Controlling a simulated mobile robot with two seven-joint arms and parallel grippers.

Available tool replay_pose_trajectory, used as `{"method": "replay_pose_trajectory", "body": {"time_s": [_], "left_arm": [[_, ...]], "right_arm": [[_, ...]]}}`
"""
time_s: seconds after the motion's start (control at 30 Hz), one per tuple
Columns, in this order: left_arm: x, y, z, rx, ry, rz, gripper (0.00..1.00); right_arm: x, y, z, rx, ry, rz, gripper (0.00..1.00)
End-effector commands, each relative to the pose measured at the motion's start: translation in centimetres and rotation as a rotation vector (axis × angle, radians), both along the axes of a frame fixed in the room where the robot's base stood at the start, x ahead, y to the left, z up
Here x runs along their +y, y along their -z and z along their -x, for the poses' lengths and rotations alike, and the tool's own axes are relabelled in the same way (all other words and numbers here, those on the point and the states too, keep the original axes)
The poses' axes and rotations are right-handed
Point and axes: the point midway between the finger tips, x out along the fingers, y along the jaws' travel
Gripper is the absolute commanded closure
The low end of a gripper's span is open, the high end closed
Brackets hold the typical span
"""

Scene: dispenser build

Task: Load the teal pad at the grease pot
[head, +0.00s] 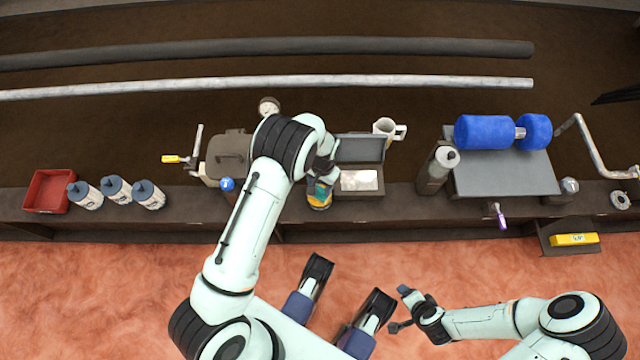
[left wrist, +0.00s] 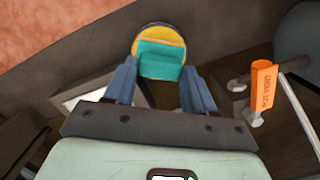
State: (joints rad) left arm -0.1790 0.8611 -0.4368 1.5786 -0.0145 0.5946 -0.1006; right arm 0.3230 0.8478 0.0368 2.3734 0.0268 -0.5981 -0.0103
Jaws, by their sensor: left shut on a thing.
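The teal pad (left wrist: 160,62) is between the blue fingers of my left gripper (left wrist: 159,70), which is shut on it. In the head view the pad (head: 319,190) shows partly below the left gripper (head: 322,182). The grease pot (left wrist: 160,32), round with a yellow top and dark rim, lies right beyond the pad. In the head view the pot (head: 319,204) stands at the bench's front edge, under the gripper. The pad overlaps its top; I cannot tell how deep it sits. My right gripper (head: 402,309) is open and empty over the floor in front.
An open dark box (head: 360,195) stands just right of the pot, with a white mug (head: 385,128) behind. A blue-knobbed part (head: 228,185) is to the left. Farther right are a grey bottle (head: 436,170) and a blue roller (head: 485,132). Several bottles (head: 116,188) stand far left.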

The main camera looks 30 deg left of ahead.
Motion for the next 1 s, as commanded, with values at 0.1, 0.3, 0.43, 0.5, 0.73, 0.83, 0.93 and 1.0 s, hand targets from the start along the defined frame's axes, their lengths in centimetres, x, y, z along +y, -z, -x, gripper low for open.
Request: {"method": "replay_pose_trajectory", "body": {"time_s": [0.1,0.3,0.43,0.5,0.73,0.83,0.93,1.0], "left_arm": [[0.0,0.0,0.1,0.002,0.000,0.000,0.70],[0.0,-1.3,0.1,0.001,0.000,0.000,0.70],[0.0,-2.5,0.1,0.001,0.000,0.000,0.70],[0.0,-3.1,0.1,0.000,0.000,0.000,0.70],[0.0,-4.9,0.0,-0.001,0.000,0.000,0.70],[0.0,-5.8,0.0,-0.001,0.000,0.000,0.70],[0.0,-6.5,0.0,-0.001,0.000,0.000,0.70],[0.0,-6.9,0.0,0.000,0.000,0.000,0.70]], "right_arm": [[0.0,-0.1,0.0,0.000,0.000,0.000,0.24],[0.0,-1.1,0.0,-0.004,0.000,0.000,0.24],[0.0,-1.9,0.0,-0.007,0.000,0.000,0.24],[0.0,-2.4,0.0,-0.008,0.000,0.000,0.24],[0.0,-3.7,0.0,-0.012,0.000,0.000,0.24],[0.0,-4.4,0.0,-0.014,0.001,0.000,0.24],[0.0,-5.0,0.0,-0.017,0.000,0.000,0.24],[0.0,-5.2,0.0,-0.017,0.000,-0.001,0.24]]}}
